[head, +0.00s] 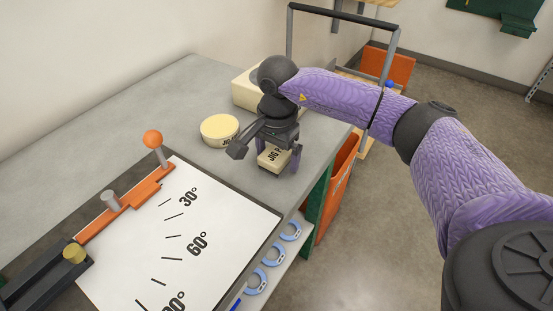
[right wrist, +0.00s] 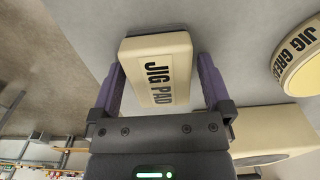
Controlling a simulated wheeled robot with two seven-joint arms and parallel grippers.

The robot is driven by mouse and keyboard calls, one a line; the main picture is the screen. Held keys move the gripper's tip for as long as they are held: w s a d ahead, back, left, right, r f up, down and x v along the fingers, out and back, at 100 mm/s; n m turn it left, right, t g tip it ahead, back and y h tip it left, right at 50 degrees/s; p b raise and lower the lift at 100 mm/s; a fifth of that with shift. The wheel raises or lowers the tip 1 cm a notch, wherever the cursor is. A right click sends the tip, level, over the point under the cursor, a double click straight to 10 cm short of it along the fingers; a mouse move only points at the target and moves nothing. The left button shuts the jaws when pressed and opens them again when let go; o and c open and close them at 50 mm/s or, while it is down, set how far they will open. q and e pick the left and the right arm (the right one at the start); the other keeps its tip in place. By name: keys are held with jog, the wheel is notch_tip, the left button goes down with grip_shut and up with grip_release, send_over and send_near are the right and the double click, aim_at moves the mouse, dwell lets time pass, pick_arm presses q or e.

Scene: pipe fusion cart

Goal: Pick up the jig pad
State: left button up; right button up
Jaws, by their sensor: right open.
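The jig pad (head: 272,158) is a cream block with dark lettering, lying on the grey bench near its right edge. In the right wrist view the jig pad (right wrist: 158,68) shows its "JIG PAD" label between the two purple fingers. My right gripper (head: 279,168) is open and points down over the pad, with one finger on each side of it. In the right wrist view the gripper (right wrist: 160,80) shows a gap beside the pad; whether a finger touches it I cannot tell. My left gripper is not in view.
A round cream jig grease tin (head: 220,130) stands left of the gripper, and a cream box (head: 245,88) stands behind. The angle board (head: 190,240) with an orange-knobbed lever (head: 153,139) lies in front. Blue rings (head: 257,281) sit below the bench edge.

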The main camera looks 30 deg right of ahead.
aim_at(277, 151)
jog(key=shift+r, duration=0.1)
jog(key=shift+c, duration=0.5)
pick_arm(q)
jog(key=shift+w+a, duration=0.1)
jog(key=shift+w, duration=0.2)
pick_arm(e)
jog(key=c, duration=1.1)
jog(key=shift+o, duration=0.2)
notch_tip(277, 151, up, 10)
jog(key=p, duration=0.3)
jog(key=shift+f, duration=0.2)
jog(key=shift+r, duration=0.3)
jog(key=o, duration=0.7)
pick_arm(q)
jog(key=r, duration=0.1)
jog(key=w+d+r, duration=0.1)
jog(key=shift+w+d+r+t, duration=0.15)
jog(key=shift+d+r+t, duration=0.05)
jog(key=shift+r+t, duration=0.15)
pick_arm(e)
jog(key=c, duration=0.5)
